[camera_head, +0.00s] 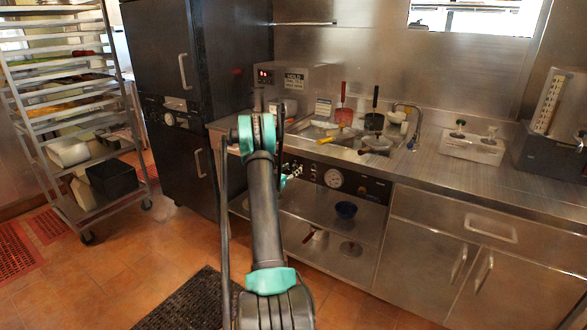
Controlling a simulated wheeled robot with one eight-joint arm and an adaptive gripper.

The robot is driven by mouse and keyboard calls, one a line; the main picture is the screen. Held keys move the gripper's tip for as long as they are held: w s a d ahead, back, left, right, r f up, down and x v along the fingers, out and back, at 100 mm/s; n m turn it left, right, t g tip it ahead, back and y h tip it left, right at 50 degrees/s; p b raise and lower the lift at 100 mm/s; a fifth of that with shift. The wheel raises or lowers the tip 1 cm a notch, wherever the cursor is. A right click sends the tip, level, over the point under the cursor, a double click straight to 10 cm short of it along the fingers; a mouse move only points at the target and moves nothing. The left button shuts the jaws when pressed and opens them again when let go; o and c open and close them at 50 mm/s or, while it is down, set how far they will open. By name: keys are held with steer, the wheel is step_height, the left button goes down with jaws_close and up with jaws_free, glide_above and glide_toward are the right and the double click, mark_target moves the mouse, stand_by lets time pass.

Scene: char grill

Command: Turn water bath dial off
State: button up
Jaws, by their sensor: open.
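The water bath (340,150) is set into the steel counter, with utensils and pans in its basin. Its dark control panel (312,173) is on the front face below the counter edge. A round white-faced dial or gauge (333,178) shows on this panel, with smaller dark controls (361,189) to its right. I cannot read any setting. My gripper (292,176) is open, small in view, in front of the left part of the panel. My arm and gripper hide that part, and I cannot tell whether the gripper touches anything.
A tall black oven (185,60) stands to the left, beside a wheeled rack (75,110). Steel cabinets (425,250) are at right. A dark mat (185,305) lies on the tiled floor.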

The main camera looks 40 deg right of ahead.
steer(key=shift+d, duration=0.1)
steer(key=shift+c, duration=0.4)
steer(key=c, duration=1.1)
